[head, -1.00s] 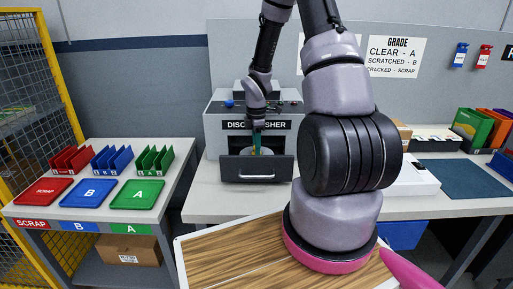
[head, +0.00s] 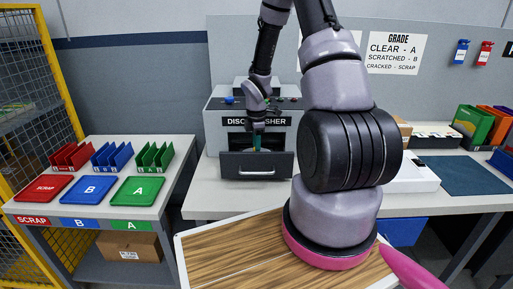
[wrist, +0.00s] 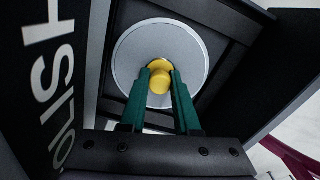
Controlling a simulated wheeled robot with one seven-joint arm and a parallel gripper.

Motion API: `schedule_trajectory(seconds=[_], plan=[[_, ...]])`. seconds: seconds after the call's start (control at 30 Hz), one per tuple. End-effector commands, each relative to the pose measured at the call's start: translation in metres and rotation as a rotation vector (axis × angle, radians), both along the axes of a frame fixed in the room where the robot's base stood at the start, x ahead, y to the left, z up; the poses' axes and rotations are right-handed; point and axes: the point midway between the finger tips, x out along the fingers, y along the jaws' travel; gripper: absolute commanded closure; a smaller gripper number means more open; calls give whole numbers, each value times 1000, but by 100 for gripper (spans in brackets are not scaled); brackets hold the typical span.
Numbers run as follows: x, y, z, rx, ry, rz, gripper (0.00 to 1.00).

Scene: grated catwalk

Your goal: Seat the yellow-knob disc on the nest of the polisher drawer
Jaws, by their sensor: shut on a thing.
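In the wrist view, my gripper (wrist: 160,85) has its two green fingers shut on the yellow knob (wrist: 160,80) of a silver-grey disc (wrist: 133,55). The disc is inside the dark frame of the open drawer (wrist: 235,75), and the nest under it is hidden. I cannot tell whether the disc touches the nest. In the head view, my gripper (head: 257,142) points down into the drawer (head: 257,166) of the disc polisher (head: 222,125). The drawer front hides the disc and fingertips there.
Red, blue and green trays (head: 137,190) and racks stand on the left table (head: 170,165). A white box (head: 412,176) and a dark blue mat (head: 462,175) lie on the bench to the right. The polisher's lettered front is close beside my gripper.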

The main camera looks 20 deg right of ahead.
Motion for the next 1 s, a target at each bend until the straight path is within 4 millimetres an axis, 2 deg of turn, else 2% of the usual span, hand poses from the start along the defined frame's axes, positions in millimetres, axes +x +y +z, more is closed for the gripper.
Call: schedule_trajectory(seconds=[0.27, 0.3, 0.37, 0.4, 0.6, 0.63, 0.7, 1.0], plan=[[0, 0, 0, 0, 0, 0, 100], [0, 0, 0, 0, 0, 0, 66], [0, 0, 0, 0, 0, 0, 43], [0, 0, 0, 0, 0, 0, 35], [0, 0, 0, 0, 0, 0, 35], [0, 0, 0, 0, 1, 0, 31], [0, 0, 0, 0, 1, 0, 10], [0, 0, 2, 0, 0, -1, 10]])
